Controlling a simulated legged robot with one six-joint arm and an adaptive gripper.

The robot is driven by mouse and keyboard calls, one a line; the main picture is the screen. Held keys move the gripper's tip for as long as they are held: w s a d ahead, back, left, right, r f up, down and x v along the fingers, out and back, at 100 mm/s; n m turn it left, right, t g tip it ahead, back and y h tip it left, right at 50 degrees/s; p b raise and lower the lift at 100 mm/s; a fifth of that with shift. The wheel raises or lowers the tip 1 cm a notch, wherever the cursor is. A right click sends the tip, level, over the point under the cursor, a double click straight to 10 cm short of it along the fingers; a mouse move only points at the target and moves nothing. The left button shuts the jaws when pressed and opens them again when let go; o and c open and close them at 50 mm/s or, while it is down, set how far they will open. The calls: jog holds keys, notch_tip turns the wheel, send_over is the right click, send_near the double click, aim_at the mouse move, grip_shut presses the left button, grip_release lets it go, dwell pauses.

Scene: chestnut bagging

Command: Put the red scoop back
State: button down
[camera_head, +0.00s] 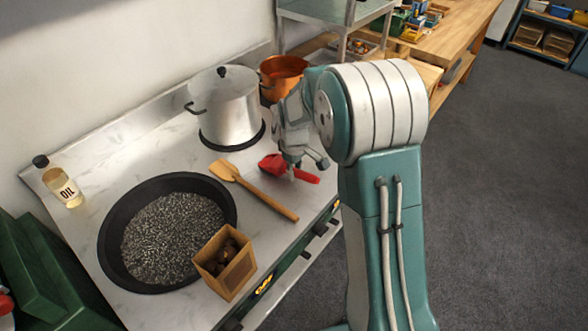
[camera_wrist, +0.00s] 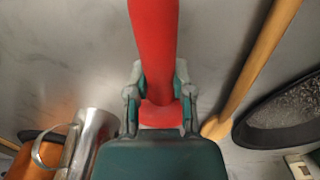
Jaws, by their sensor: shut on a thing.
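The red scoop (camera_head: 272,165) is at the right part of the steel worktop in the head view, low over it or touching it; I cannot tell which. My gripper (camera_head: 306,166) is shut on it, with the handle sticking out to the right under the fingers. In the wrist view the red scoop (camera_wrist: 154,40) runs up from between the two fingers of my gripper (camera_wrist: 160,92), and its lower end is partly hidden by the gripper body.
A wooden spatula (camera_head: 262,193) lies left of the scoop. A black pan (camera_head: 109,232) of dark grains and a box (camera_head: 239,271) of chestnuts are at the front. A steel pot (camera_head: 228,108), a copper pot (camera_head: 283,68) and an oil bottle (camera_head: 68,190) stand behind.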

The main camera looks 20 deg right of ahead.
jog(key=shift+f, duration=0.1)
jog(key=shift+c, duration=2.1)
grip_release()
notch_tip(320, 180, up, 12)
jog(key=f, duration=0.1)
jog(key=s+r+m+t, duration=0.3)
jog(key=s+r, duration=0.7)
jog(key=s, duration=0.4)
jog(key=s+m+t, duration=0.2)
jog(key=s+m, duration=0.2)
jog(key=s, duration=0.9)
jog(key=shift+s+f, duration=0.25)
jog(key=shift+f, duration=0.15)
